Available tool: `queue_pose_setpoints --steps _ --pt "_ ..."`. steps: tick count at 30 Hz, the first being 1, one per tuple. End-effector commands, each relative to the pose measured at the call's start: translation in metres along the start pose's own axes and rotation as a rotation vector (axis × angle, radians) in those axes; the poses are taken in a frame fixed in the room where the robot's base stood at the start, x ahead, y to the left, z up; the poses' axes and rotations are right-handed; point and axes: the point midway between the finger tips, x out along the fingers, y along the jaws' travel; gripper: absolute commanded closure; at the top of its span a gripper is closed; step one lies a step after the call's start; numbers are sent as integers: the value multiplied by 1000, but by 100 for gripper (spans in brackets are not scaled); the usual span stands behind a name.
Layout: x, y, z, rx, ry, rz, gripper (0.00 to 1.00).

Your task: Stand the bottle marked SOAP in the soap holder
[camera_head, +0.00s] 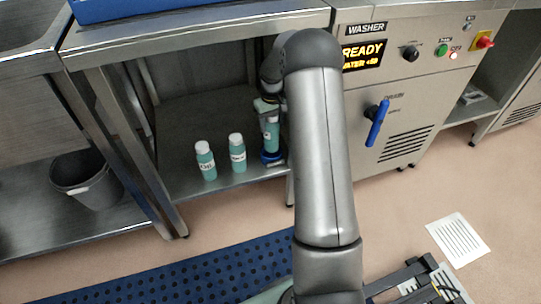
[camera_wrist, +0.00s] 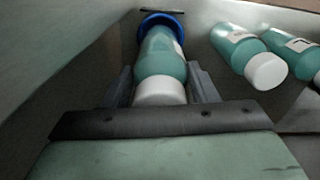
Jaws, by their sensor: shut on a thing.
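A teal bottle with a white cap (camera_wrist: 163,90) is between the two fingers of my gripper (camera_wrist: 162,88), which is shut on it. In the head view the same bottle (camera_head: 271,136) is upright on the lower shelf, with my gripper (camera_head: 267,108) around its upper part. The blue round holder (camera_head: 271,157) is at its foot. In the wrist view the holder's blue rim (camera_wrist: 161,20) shows around the bottle's lower end; whether it is fully seated I cannot tell. The held bottle's label is not readable.
Two similar teal bottles, one left (camera_head: 205,160) and one nearer (camera_head: 237,152), stand on the shelf (camera_head: 185,120) left of the holder. Their labels are unclear. A table leg (camera_head: 290,188) and the washer (camera_head: 400,110) are close on the right. The worktop (camera_head: 200,30) overhangs the shelf.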

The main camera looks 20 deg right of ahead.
Motion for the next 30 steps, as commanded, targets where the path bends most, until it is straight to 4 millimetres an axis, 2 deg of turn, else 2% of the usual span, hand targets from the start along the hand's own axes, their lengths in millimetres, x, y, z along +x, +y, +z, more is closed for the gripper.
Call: queue_pose_setpoints --steps 5,12,29,30 --pt "15 0 0 0 0 -1 97" --pt "47 -1 0 0 1 -1 97" --pt "56 -1 0 0 1 0 97" --pt "56 -1 0 1 0 -1 39"
